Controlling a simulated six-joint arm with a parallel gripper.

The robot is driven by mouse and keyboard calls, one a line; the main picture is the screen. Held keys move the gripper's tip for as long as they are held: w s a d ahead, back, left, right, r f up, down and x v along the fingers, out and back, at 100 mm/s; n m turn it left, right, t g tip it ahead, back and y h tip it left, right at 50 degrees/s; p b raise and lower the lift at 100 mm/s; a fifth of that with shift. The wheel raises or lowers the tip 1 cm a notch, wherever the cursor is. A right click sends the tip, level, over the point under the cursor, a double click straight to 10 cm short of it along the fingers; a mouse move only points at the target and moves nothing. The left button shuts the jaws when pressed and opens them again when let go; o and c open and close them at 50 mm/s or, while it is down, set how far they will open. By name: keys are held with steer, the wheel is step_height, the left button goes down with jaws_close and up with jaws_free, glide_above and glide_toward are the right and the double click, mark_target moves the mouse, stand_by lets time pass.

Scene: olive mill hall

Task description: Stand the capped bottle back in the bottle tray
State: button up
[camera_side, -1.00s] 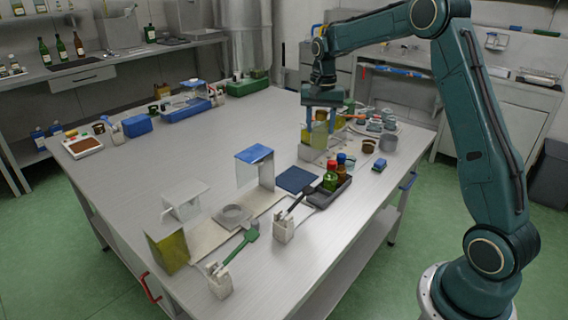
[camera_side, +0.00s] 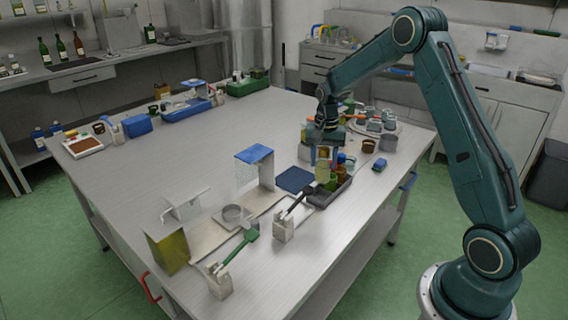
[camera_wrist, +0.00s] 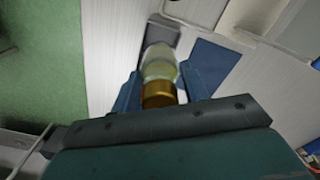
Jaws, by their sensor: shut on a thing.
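My gripper (camera_side: 322,158) is shut on the capped bottle (camera_side: 322,174), a pale yellow-green bottle with a gold-brown cap. In the wrist view the bottle (camera_wrist: 159,68) sits between my two blue fingers (camera_wrist: 160,88), its cap nearest the camera. The dark grey bottle tray (camera_side: 341,196) lies near the table's right edge. The held bottle is over or just beside the tray's left end in the side view; I cannot tell whether its base touches anything. Other bottles (camera_side: 340,174) stand in the tray, partly hidden by the held one.
A dark blue mat (camera_side: 294,180) lies left of the tray. A black-handled tool in a white holder (camera_side: 283,229) stands in front. A small blue block (camera_side: 379,164) and a brown cup (camera_side: 368,146) are to the right. The table's left middle is clear.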

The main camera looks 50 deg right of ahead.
mark_target(322, 178)
steer(key=shift+f, duration=0.15)
steer(key=shift+f, duration=1.8)
steer(key=shift+f, duration=0.75)
steer(key=shift+f, duration=0.45)
steer(key=shift+f, duration=0.4)
stand_by(0.6)
steer(key=o, duration=0.9)
steer(key=shift+o, duration=0.3)
